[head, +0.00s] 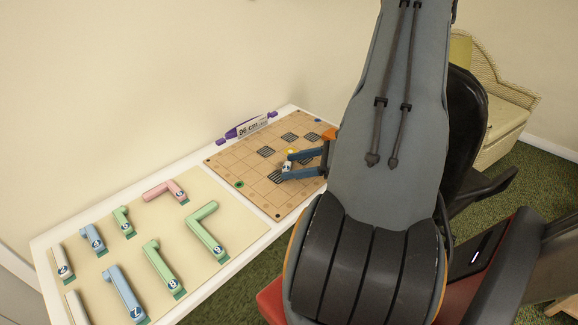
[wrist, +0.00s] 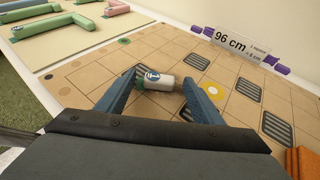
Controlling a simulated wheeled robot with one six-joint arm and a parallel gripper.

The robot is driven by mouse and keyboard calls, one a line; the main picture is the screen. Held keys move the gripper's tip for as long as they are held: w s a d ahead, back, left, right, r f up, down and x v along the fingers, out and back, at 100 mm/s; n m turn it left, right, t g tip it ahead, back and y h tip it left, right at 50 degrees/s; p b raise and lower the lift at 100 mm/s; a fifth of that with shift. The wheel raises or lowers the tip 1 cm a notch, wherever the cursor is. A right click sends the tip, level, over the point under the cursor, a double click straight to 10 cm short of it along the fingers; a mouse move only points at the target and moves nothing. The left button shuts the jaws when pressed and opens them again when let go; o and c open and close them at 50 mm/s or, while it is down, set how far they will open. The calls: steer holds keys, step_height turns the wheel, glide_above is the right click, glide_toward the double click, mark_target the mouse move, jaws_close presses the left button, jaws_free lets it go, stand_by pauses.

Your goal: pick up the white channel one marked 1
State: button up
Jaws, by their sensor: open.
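The white channel one (wrist: 165,82) is a short white piece with a blue round mark reading 1 and a green end. It lies on the brown gridded board (wrist: 85,80), over a dark slotted square. It also shows small in the head view (head: 287,166). My gripper (wrist: 163,88) is open, its two blue fingers on either side of the piece in the wrist view. I cannot tell whether either finger touches it. In the head view my gripper (head: 285,165) reaches in low over the board from the right.
A cream mat (head: 150,228) on the same white table holds several pink, green, blue and white channel pieces. A purple-ended sign reading 96 cm (wrist: 240,44) stands along the board's far edge. A yellow disc (wrist: 210,88) lies right of the piece. A wall runs behind the table.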

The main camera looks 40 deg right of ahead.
steer(key=c, duration=1.1)
steer(key=shift+r, duration=0.1)
